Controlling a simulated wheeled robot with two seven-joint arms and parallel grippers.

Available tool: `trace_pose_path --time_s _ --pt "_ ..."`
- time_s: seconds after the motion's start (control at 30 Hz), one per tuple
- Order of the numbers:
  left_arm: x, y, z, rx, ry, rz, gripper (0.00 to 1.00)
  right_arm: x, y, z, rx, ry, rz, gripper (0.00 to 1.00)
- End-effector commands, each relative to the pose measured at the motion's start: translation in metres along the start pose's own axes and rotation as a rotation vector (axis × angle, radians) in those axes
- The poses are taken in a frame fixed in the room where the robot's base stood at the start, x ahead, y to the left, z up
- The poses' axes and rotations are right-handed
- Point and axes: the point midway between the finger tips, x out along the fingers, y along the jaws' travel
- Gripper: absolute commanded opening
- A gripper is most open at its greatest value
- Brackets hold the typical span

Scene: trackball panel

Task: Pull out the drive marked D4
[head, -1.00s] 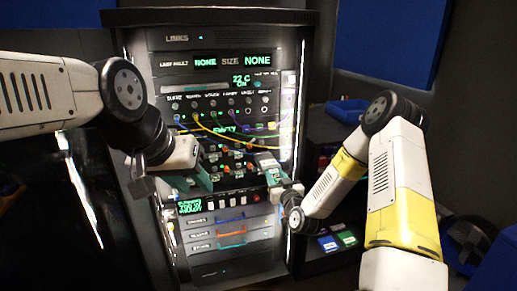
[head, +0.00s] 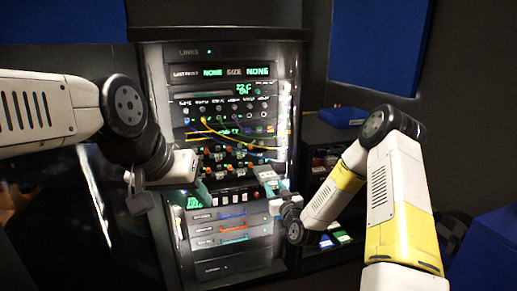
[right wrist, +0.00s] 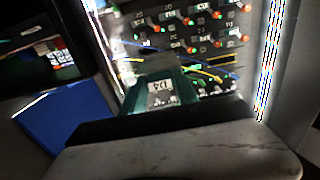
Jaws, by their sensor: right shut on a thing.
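The drive marked D4 (right wrist: 160,93) shows its pale label between the teal fingers of my right gripper (right wrist: 160,88) in the right wrist view. My right gripper also shows in the head view (head: 270,180), in front of the right part of the rack, shut on the drive. Most of the drive's body is hidden by the fingers. The drive rows (head: 226,152) with orange-red and green marks are in the middle of the rack. My left gripper (head: 200,192) is at the rack's left side; I cannot tell its jaw opening.
The dark rack (head: 215,39) has colored cables (head: 230,130) above the drive rows and drawers with colored handles (head: 232,225) below. A blue bin (head: 343,117) sits on a dark shelf to the right. A blue block (head: 485,240) stands at the lower right.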

Motion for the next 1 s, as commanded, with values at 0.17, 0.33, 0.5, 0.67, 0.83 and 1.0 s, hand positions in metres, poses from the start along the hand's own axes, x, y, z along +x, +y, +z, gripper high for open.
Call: trace_pose_path --time_s 0.17,0.33,0.5,0.67,0.83,1.0 --pt "0.0 0.0 0.0 0.0 0.0 0.0 0.36 0.021 0.007 -0.001 -0.001 0.003 0.001 0.0" --pt "0.0 0.0 0.0 0.0 0.0 0.0 0.36 0.041 0.014 -0.001 -0.002 0.003 0.001 0.0" --pt "0.0 0.0 0.0 0.0 0.0 0.0 0.36 0.06 0.019 -0.001 -0.001 0.004 0.0 0.0" --pt "0.0 0.0 0.0 0.0 0.0 0.0 0.36 0.079 0.025 -0.001 -0.001 0.003 0.0 0.0" --pt "0.0 0.0 0.0 0.0 0.0 0.0 0.36 0.098 0.032 -0.001 -0.001 0.004 0.001 0.0" --pt "0.0 0.0 0.0 0.0 0.0 0.0 0.36 0.113 0.036 0.0 0.0 0.001 0.0 0.0"
